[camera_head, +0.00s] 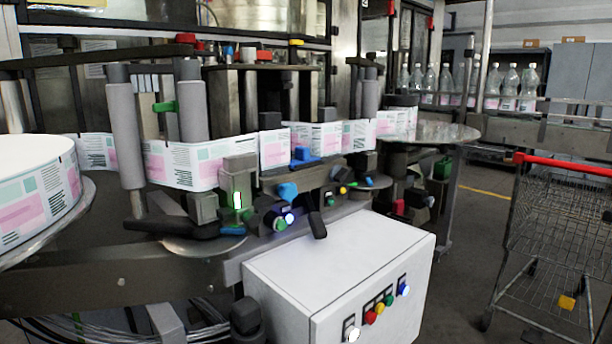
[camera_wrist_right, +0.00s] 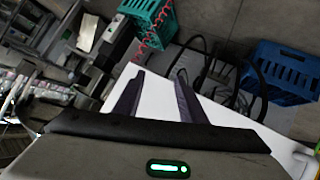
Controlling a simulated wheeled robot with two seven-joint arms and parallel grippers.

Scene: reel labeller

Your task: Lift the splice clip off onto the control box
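A blue clip-like piece (camera_head: 304,158) sits on the labeller beside the label web in the head view; I take it for the splice clip, though it is small. The white control box (camera_head: 325,255) stands below and in front of it, with coloured buttons on its front. Its top is mostly bare. My right gripper (camera_wrist_right: 161,76) shows in the right wrist view with its two dark fingers apart and nothing between them. A white surface shows behind the fingers; I cannot tell what it is. Neither gripper is visible in the head view.
The label web (camera_head: 185,163) runs from a large reel (camera_head: 40,195) at the left through rollers. A wire trolley (camera_head: 555,235) stands at the right, with bottles (camera_head: 510,88) behind. Teal (camera_wrist_right: 150,28) and blue (camera_wrist_right: 282,72) crates lie beyond the right gripper.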

